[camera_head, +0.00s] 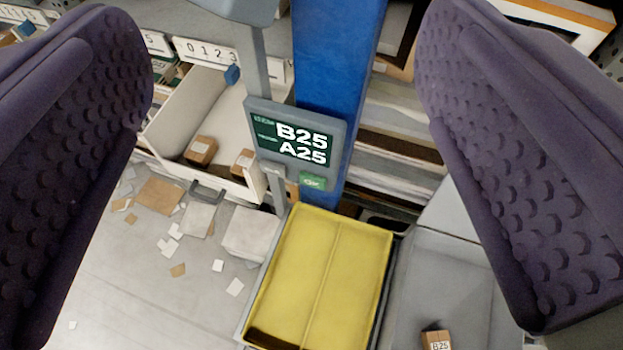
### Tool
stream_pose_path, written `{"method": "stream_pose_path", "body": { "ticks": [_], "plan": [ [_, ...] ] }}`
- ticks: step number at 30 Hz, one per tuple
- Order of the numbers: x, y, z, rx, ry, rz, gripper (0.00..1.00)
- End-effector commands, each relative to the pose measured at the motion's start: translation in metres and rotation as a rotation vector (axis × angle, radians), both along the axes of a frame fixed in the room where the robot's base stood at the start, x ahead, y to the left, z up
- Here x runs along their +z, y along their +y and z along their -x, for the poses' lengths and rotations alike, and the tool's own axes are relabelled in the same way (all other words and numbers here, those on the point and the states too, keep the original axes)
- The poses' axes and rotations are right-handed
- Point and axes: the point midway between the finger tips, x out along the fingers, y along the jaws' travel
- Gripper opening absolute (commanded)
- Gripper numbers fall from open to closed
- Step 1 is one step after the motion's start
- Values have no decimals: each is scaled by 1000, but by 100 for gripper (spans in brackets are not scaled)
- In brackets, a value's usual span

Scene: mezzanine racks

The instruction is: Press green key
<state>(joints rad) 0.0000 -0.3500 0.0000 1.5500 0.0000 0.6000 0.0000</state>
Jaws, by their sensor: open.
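The green key (312,181) is a small bright green button at the lower right of a grey display unit. The unit's dark screen (291,142) reads B25 and A25 in white. It is mounted on a grey post in front of a blue column. My gripper (285,170) is open, with its two purple, studded fingers at the left and right sides of the view. The display and key appear in the gap between the fingers, farther off. Nothing is between the fingers up close, and nothing hides the key.
A yellow tray (325,270) lies below the display. A small box labelled B25 (436,341) sits in a grey bin (440,270) to the right. An open white drawer (178,122) holds brown boxes at left. Paper scraps litter the floor (130,270).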

Motion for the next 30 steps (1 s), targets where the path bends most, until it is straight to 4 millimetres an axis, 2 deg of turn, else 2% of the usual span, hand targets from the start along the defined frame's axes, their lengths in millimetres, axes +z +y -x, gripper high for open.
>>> {"method": "stream_pose_path", "body": {
  "ticks": [1, 10, 30],
  "plan": [
    [0, 0, 0, 0, 0, 0, 68],
    [0, 0, 0, 0, 0, 0, 0],
    [0, 0, 0, 0, 0, 0, 0]
  ]
}}
